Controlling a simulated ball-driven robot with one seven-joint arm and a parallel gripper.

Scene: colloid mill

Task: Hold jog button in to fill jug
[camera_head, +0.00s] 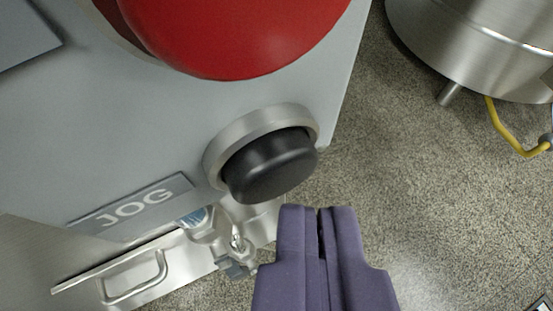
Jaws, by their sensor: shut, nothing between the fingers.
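The jog button (270,168) is a black round knob in a silver ring (218,150), on a grey control box (160,110). A tilted plate reading "JOG" (138,203) sits to its lower left. My gripper (319,210) is purple, shut and empty. In the picture its fingertips are just below and right of the button, with a small gap between them; the depth between them is hard to judge. A small bluish thing (194,218) shows below the box edge, partly hidden; I cannot tell whether it belongs to the jug.
A large red button (235,40) bulges from the same box above the jog button. A steel tray with a handle (135,285) and metal fittings (235,250) lie below. A steel vessel (480,45) with a yellow-handled part (508,130) stands at upper right. Speckled floor (430,200) is clear at right.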

